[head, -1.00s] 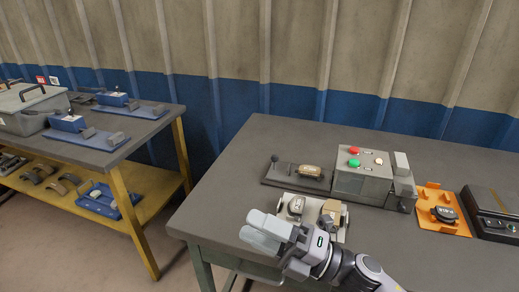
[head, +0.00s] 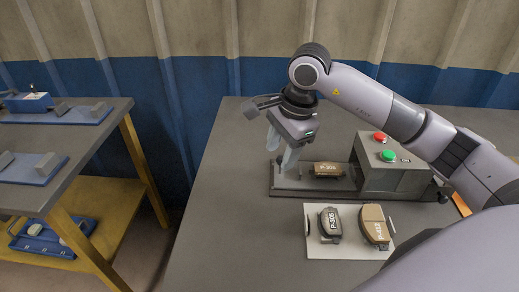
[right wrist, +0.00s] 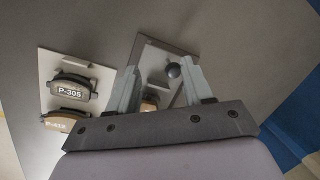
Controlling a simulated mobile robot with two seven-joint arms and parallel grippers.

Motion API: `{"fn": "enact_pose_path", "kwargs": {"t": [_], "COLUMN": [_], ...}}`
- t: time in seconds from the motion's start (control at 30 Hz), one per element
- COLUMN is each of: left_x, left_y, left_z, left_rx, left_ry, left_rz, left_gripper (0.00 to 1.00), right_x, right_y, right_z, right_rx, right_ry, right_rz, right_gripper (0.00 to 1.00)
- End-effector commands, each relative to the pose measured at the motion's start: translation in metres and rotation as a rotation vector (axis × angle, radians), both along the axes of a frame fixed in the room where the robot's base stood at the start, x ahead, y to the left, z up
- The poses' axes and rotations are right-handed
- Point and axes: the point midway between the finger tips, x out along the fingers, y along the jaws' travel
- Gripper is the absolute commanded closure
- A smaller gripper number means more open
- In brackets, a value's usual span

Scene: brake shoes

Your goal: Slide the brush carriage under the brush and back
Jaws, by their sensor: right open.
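The brush station is a grey box (head: 395,180) with a red and a green button; the brush itself is not visible. A dark base plate (head: 285,187) extends left from it. My right gripper (head: 282,153) is open, pointing down over the plate's left end. In the right wrist view a dark round knob (right wrist: 174,70) shows between the open fingers, nearer the right one; I cannot tell whether they touch it. My left gripper is not in view.
A white tray (head: 318,248) in front holds a dark pad marked P-305 (head: 330,223) and a brown pad (head: 374,226). Another bench (head: 90,150) with blue fixtures stands at left. The table's left part is clear.

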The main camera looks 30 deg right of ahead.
Motion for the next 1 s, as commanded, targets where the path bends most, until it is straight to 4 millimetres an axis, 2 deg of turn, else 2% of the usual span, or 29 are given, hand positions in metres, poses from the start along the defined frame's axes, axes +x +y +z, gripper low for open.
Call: {"fn": "enact_pose_path", "kwargs": {"t": [0.03,0.1,0.2,0.6,0.77,1.0], "left_x": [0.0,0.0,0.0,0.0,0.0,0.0], "left_y": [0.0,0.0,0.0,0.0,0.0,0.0], "left_z": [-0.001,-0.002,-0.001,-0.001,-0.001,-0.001], "left_rx": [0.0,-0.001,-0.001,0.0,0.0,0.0], "left_ry": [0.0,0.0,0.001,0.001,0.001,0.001], "left_rz": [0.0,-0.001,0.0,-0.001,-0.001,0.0], "left_gripper": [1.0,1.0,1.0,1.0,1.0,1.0], "right_x": [0.002,0.004,0.005,0.015,0.017,0.017], "right_y": [-0.011,-0.019,-0.023,-0.022,-0.021,-0.021], "right_z": [0.005,0.008,0.005,-0.05,-0.059,-0.06], "right_rx": [-0.043,-0.079,-0.098,-0.094,-0.094,-0.094], "right_ry": [-0.012,-0.018,-0.019,-0.016,-0.02,-0.02], "right_rz": [-0.008,-0.013,-0.015,-0.015,-0.014,-0.014], "right_gripper": [0.5,0.5,0.5,0.5,0.5,0.5]}}
